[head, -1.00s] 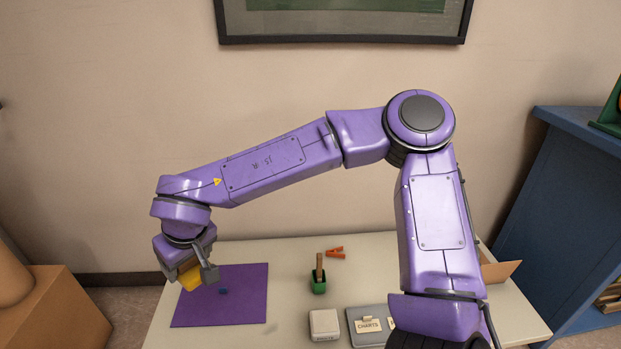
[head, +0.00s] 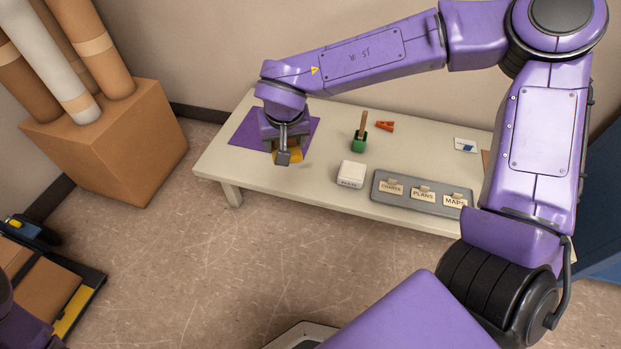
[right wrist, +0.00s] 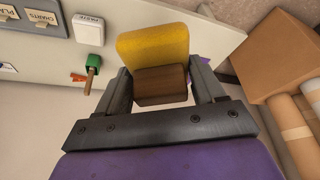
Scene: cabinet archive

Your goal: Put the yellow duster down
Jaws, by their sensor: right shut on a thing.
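My right gripper (head: 284,152) is over the left end of the table, at the front edge of the purple mat (head: 247,130). It is shut on the yellow duster (head: 290,156). In the right wrist view the duster shows a yellow pad (right wrist: 155,45) and a brown block (right wrist: 161,85) between the two fingers of the gripper (right wrist: 160,84). I cannot tell whether the duster touches the table. My left gripper is not in view.
On the table (head: 222,161) stand a green holder (head: 359,141) with a wooden handle, an orange clip (head: 385,126), a white box (head: 351,173) and a grey tray (head: 408,199) with labelled tabs. A cardboard box (head: 110,140) with tubes stands at left.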

